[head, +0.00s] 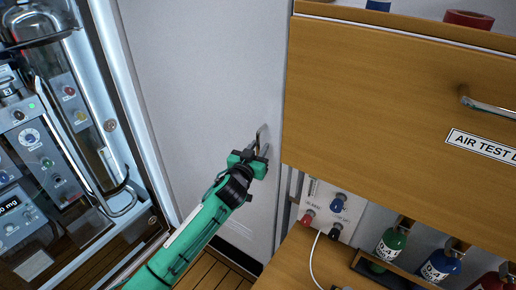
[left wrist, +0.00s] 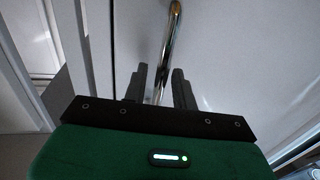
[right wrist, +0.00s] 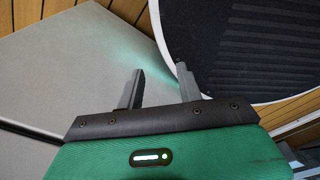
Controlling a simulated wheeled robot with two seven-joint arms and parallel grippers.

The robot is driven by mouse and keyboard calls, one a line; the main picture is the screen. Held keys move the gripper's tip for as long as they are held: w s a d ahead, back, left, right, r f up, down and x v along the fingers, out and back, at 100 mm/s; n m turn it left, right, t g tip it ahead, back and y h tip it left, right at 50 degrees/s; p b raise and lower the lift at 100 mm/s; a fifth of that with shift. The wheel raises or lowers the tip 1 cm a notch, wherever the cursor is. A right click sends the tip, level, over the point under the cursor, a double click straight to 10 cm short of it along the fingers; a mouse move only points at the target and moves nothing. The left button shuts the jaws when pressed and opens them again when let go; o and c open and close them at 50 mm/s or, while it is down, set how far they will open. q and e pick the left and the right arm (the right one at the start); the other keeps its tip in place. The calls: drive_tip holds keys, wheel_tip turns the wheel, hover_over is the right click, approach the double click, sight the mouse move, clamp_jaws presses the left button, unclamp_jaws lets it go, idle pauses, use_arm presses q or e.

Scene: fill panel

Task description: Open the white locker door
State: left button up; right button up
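The white locker door (head: 205,90) is a tall flat panel between a glass-fronted cabinet and a wooden drawer unit; it looks shut. Its metal bar handle (left wrist: 172,45) stands near the door's right edge; it also shows in the head view (head: 263,134). My left gripper (head: 257,152) is at the handle. In the left wrist view, its two fingers (left wrist: 161,80) are apart, with the lower end of the bar between them and no clear grip on it. My right gripper (right wrist: 160,88) is open and empty, and is out of the head view.
The wooden drawer unit (head: 390,85) with a metal pull stands close on the right. Below it are a socket panel (head: 325,205) and several coloured gas bottles (head: 390,243). The glass-fronted equipment cabinet (head: 125,120) is at left. A round black-topped object (right wrist: 255,45) is beside my right gripper.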

use_arm(q)
clamp_jaws()
drive_tip(key=shift+s+a, duration=0.1)
drive_tip(key=shift+s, duration=0.05)
